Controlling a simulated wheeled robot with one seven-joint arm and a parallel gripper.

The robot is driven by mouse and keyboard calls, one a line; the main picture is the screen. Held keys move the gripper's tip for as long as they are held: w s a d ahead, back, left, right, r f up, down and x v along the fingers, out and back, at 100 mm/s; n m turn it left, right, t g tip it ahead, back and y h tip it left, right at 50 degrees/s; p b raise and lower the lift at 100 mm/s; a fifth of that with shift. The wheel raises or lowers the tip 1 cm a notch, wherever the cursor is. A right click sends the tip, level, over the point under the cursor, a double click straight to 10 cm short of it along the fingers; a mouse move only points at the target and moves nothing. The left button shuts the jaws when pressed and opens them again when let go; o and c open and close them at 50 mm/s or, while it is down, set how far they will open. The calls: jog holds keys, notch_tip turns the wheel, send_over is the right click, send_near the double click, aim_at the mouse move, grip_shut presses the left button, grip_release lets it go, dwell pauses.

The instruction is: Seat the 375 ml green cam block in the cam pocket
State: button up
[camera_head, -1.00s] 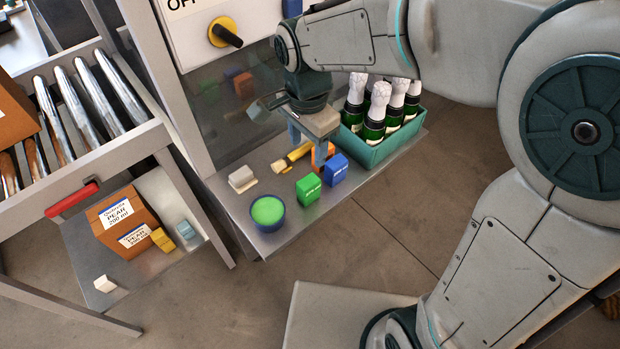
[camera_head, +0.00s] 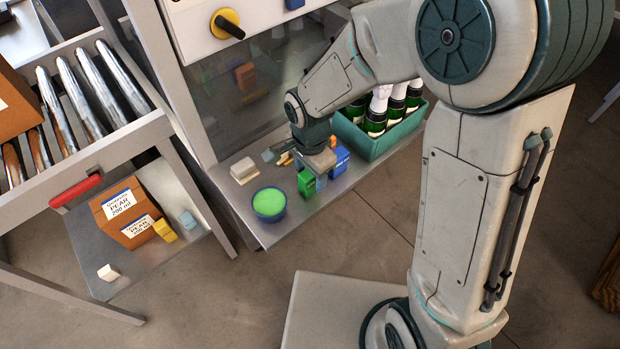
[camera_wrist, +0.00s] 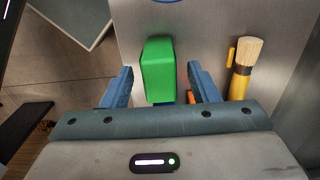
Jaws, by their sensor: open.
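The green cam block (camera_head: 305,182) stands on the steel shelf, right of a round blue bowl. In the wrist view the green block (camera_wrist: 158,68) is upright between my two blue-grey fingers, with gaps visible on both sides. My gripper (camera_wrist: 163,85) is open and points down at it; in the head view my gripper (camera_head: 315,180) partly covers the block. A blue block (camera_head: 340,160) stands just right of the gripper. An orange block is mostly hidden behind the gripper. I cannot make out the cam pocket in either view.
The blue bowl (camera_head: 270,204) with green contents is close on the left. A white block (camera_head: 243,170) lies behind it. A teal crate (camera_head: 390,145) of bottles stands right. A yellow-handled brush (camera_wrist: 241,75) lies near the right finger. A clear panel (camera_head: 240,90) rises behind the shelf.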

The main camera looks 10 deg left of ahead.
jog(key=shift+f, duration=0.4)
jog(key=c, duration=1.1)
jog(key=shift+c, duration=0.2)
jog(key=shift+r, duration=0.15)
